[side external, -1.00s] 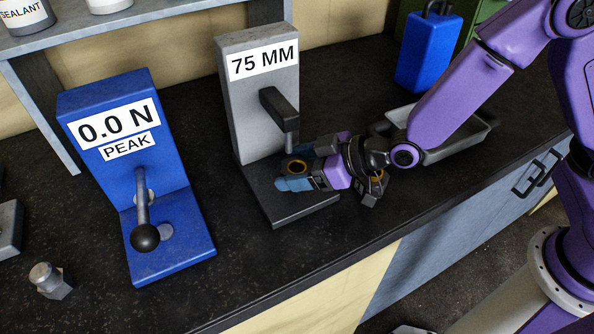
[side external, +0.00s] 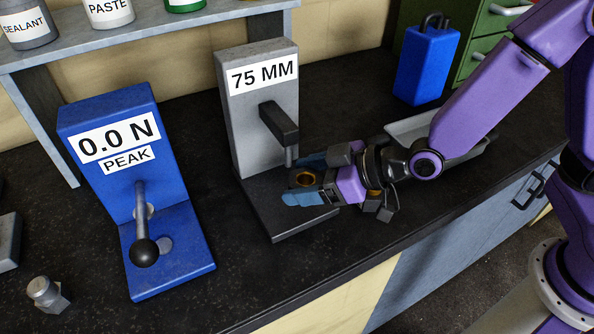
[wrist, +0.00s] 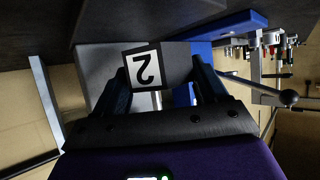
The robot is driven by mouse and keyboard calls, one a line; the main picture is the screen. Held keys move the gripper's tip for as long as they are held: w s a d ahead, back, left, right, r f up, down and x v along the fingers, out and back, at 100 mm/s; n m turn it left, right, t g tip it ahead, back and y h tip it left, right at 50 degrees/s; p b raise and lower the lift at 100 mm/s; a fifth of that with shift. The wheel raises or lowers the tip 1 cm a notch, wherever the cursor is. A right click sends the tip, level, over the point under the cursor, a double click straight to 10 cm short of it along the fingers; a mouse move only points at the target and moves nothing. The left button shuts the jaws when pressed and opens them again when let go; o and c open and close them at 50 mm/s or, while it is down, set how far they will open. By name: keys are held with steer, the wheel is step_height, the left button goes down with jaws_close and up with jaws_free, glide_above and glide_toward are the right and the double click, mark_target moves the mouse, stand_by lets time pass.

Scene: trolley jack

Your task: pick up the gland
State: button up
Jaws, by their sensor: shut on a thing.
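A blue stand reading 0.0 N PEAK (side external: 118,135), with a ball-ended lever, is to the left. A metal hex fitting (side external: 47,293) lies at front left. A grey tray (side external: 410,130) is behind my wrist, and a blue case (side external: 427,65) stands further back.

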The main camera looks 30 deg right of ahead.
steer(key=s, duration=1.4)
steer(key=w+d+r+m+t+h, duration=0.2)
steer(key=w+d+r+m+h, duration=0.15)
steer(key=d, duration=0.35)
steer(key=w+d+r+m+t+h, duration=0.1)
steer(key=w+d+r+m+h, duration=0.25)
steer(key=d, duration=0.25)
steer(key=s+d+r+m+g+h, duration=0.15)
steer(key=d+m+h, duration=0.35)
steer(key=d, duration=0.5)
steer(key=s+d+m+h, duration=0.3)
steer(key=d+m+h, duration=0.1)
steer(key=d, duration=0.5)
steer(key=shift+m+g, duration=0.25)
steer(key=shift+m, duration=0.05)
steer(key=w+f, duration=0.3)
steer(key=w, duration=0.1)
steer(key=w+f, duration=0.3)
steer(key=w, duration=0.1)
steer(key=w+d+f, duration=0.1)
steer(key=w+f, duration=0.1)
steer(key=w, duration=0.2)
steer(key=shift+w+f, duration=0.2)
steer(key=shift+f, duration=0.2)
steer(key=shift+w+f, duration=0.5)
steer(key=shift+f, duration=1.65)
